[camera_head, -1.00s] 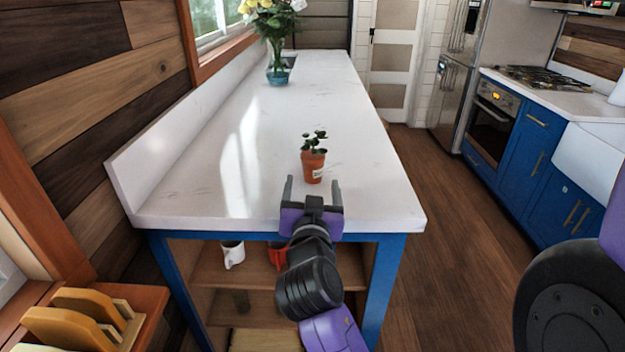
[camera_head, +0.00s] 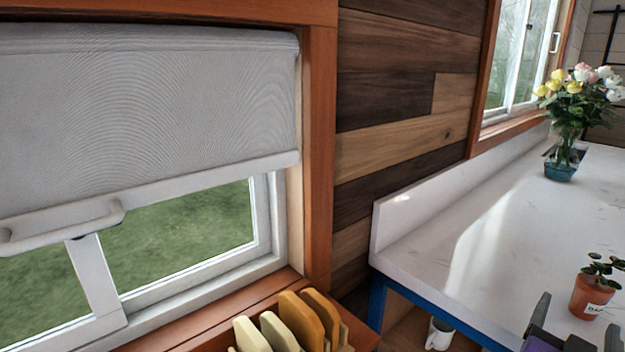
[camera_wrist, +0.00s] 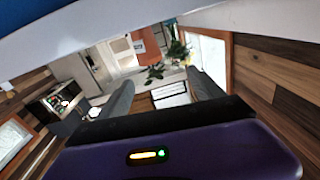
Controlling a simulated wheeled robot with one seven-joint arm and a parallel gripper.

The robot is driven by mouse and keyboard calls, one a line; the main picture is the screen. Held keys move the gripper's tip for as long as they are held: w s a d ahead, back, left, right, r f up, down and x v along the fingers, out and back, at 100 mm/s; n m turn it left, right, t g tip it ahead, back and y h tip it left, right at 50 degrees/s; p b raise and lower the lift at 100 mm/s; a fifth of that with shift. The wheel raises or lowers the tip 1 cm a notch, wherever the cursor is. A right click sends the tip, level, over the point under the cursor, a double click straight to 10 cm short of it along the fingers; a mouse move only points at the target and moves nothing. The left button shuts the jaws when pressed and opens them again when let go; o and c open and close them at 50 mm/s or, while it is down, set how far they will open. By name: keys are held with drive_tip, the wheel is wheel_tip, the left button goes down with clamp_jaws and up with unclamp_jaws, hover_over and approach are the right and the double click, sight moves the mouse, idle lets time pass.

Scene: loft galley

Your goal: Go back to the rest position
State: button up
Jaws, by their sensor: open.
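My gripper (camera_head: 577,325) is at the lower right of the head view, partly cut off by the bottom edge. Its two grey fingers stand apart with nothing visible between them. A small plant in an orange pot (camera_head: 590,298) stands upright on the white counter (camera_head: 440,235), just beyond the fingertips. In the wrist view the picture is turned over; my gripper (camera_wrist: 160,95) shows two spread fingers, with the orange pot (camera_wrist: 148,43) and its leaves beyond them. Most of my arm is outside the head view.
A vase of flowers (camera_head: 566,150) stands farther back on the counter. A white mug (camera_head: 439,334) sits on the shelf below. Upright boards (camera_head: 300,318) stand on a wooden ledge under the window with a blind (camera_head: 150,110). The counter's middle is clear.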

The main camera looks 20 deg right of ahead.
drive_tip(key=s+a+f+n+t+y, duration=0.1)
drive_tip(key=a+f+n+t+y, duration=0.25)
drive_tip(key=a, duration=0.65)
drive_tip(key=s+a+f+n+t+y, duration=0.1)
drive_tip(key=a+f+n+t+y, duration=0.3)
drive_tip(key=a, duration=0.6)
drive_tip(key=s+a+f+n+y, duration=0.3)
drive_tip(key=s+a+y, duration=0.1)
drive_tip(key=s, duration=0.4)
drive_tip(key=s+a+f+n+y, duration=0.3)
drive_tip(key=s+a+f+y, duration=0.1)
drive_tip(key=s+a, duration=0.3)
drive_tip(key=shift+s+g+y, duration=0.35)
drive_tip(key=shift+s+y, duration=0.2)
drive_tip(key=shift+s, duration=0.6)
drive_tip(key=shift+c, duration=0.3)
